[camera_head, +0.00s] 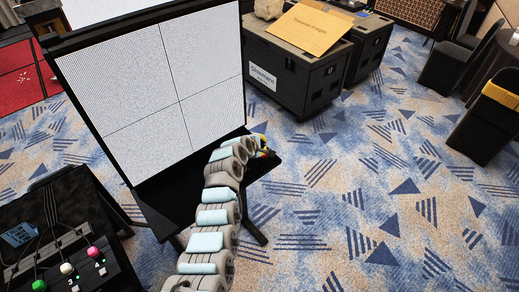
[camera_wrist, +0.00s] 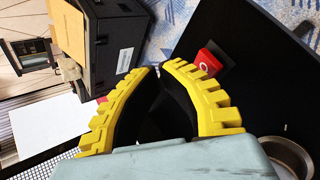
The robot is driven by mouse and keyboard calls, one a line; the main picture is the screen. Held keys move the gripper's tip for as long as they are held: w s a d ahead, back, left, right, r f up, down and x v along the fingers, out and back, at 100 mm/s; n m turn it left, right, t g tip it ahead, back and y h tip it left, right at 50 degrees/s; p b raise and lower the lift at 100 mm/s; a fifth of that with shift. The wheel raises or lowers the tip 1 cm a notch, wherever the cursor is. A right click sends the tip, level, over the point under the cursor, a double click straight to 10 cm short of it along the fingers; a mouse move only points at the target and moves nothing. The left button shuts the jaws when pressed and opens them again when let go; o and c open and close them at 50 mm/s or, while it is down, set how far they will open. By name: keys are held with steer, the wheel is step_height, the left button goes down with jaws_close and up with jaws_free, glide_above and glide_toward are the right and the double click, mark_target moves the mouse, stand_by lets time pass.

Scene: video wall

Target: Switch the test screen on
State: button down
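The test screen (camera_head: 150,85) is a large pale panel with a fine dotted pattern and dark seams dividing it in four, in the head view. I cannot tell whether it is lit. My gripper (camera_head: 266,150) is at its lower right corner, above a black ledge. In the wrist view, my gripper (camera_wrist: 160,68) has yellow ribbed fingers with their tips almost together and nothing visible between them. A red switch (camera_wrist: 207,62) with a white round mark sits on a black base just beyond the right fingertip, apparently apart from it. A red bit shows behind the left finger.
A black case (camera_head: 290,75) with an envelope (camera_head: 312,28) on top stands right of the screen. A dark console (camera_head: 70,275) with coloured knobs is at lower left. The patterned carpet between is clear.

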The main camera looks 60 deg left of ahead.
steer(key=r+p, duration=0.2)
steer(key=d+r+p, duration=0.1)
steer(key=r+p, duration=0.2)
steer(key=shift+w+d, duration=0.2)
steer(key=shift+f, duration=0.15)
stand_by(0.3)
stand_by(0.4)
